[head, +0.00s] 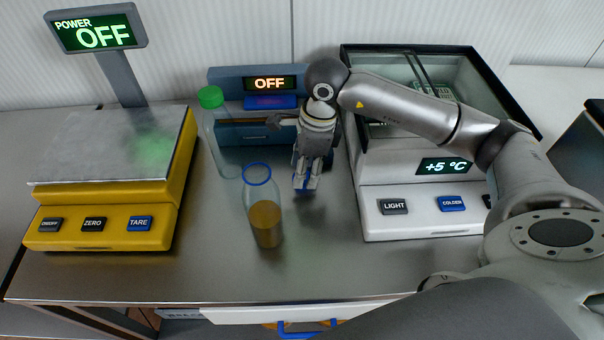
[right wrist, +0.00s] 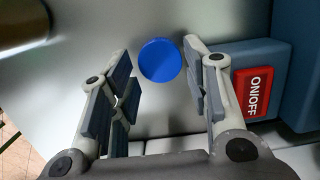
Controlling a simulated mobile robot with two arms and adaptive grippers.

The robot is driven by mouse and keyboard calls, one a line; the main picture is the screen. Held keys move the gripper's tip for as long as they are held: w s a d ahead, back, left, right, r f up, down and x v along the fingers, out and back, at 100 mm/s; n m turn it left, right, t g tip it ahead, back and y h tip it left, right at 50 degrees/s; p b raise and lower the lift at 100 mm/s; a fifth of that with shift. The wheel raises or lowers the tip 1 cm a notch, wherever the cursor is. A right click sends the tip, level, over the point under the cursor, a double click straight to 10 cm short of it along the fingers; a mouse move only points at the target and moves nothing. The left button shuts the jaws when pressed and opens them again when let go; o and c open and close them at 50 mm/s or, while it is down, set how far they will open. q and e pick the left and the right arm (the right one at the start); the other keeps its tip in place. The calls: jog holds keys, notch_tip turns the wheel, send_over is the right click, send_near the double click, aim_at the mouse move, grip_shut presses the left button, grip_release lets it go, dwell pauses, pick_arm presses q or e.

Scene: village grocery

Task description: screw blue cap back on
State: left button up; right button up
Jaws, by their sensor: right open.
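The blue cap (right wrist: 160,60) lies on the metal counter, round face toward the wrist camera, between and just beyond my right gripper's fingertips. My right gripper (head: 306,184) points down, open and empty, right of the open bottle. In the head view its fingers largely hide the cap; only bits of blue show there. The open bottle (head: 265,222) is clear with a blue ring at its mouth and amber contents. It stands upright, apart from the gripper. Its amber part also shows at the top left of the right wrist view (right wrist: 22,22). My left gripper is not in view.
A green-capped clear bottle (head: 219,140) stands behind the open one. A yellow scale (head: 105,222) is at left, a blue device (head: 240,134) reading OFF behind, and a white cooler (head: 405,190) at right. Its side is close to my right gripper. The front counter is clear.

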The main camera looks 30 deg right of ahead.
jog(key=shift+a+f, duration=0.1)
jog(key=shift+f, duration=0.7)
jog(key=c, duration=0.3)
jog(key=shift+c, duration=0.2)
